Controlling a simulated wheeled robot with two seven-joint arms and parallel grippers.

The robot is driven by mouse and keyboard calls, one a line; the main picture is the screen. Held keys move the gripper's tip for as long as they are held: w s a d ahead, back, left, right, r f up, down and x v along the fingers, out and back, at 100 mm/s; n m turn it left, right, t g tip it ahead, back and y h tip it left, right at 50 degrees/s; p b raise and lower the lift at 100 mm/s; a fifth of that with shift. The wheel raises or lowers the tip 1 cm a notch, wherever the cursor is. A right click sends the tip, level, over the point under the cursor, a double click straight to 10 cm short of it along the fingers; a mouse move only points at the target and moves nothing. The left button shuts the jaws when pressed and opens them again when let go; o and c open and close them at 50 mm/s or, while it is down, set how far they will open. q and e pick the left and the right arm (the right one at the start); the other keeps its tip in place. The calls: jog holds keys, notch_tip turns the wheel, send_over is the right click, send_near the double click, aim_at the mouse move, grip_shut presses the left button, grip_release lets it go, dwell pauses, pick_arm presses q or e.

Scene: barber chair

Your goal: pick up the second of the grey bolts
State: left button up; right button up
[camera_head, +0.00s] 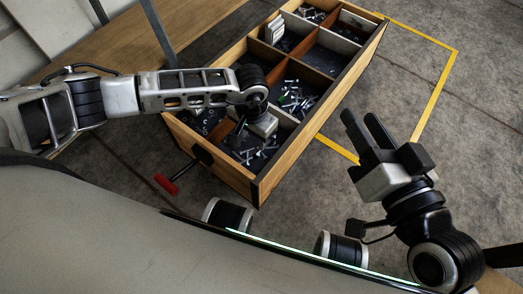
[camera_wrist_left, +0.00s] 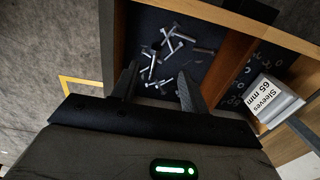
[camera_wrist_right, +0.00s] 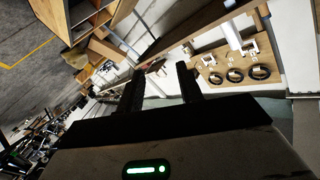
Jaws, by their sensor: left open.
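Grey bolts (camera_wrist_left: 170,45) lie loose in a dark-floored compartment of the wooden drawer, seen in the left wrist view. In the head view the bolts (camera_head: 258,158) lie in the near compartment, partly hidden by my left gripper. My left gripper (camera_wrist_left: 158,85) is open over that compartment, its fingers pointing at the bolts with nothing between them. Several bolts lie scattered and overlapping, so I cannot tell which is the second. My right gripper (camera_head: 367,130) is open and empty, out over the floor to the right of the drawer; its fingers also show in the right wrist view (camera_wrist_right: 160,88).
The wooden drawer (camera_head: 285,150) has several compartments with dividers and other small hardware. A box labelled "Sleeves 65 mm" (camera_wrist_left: 270,100) stands in the neighbouring compartment. A red-handled tool (camera_head: 167,184) sticks out at the drawer's near left side.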

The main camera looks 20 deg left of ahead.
aim_at(257, 154)
pick_arm(q)
notch_tip(257, 154, down, 3)
jog(key=shift+b, duration=0.35)
jog(key=shift+d+f, duration=0.1)
jog(key=shift+f, duration=0.2)
jog(key=f+b, duration=0.1)
jog(key=f, duration=0.2)
jog(key=f+b, duration=0.1)
jog(key=shift+w+d+f+b, duration=0.1)
jog(key=shift+d+f+b, duration=0.05)
jog(key=shift+d+b, duration=0.2)
jog(key=shift+f, duration=0.15)
grip_shut()
pick_arm(e)
jog(key=r+n+t, duration=0.1)
jog(key=w+r+n+t+y, duration=0.1)
jog(key=r, duration=0.1)
jog(key=w+r+n+t, duration=0.1)
jog(key=r, duration=0.1)
jog(key=shift+w+d+r+t+y, duration=0.15)
jog(key=shift+d+t+y, duration=0.15)
jog(key=shift+d+y, duration=0.1)
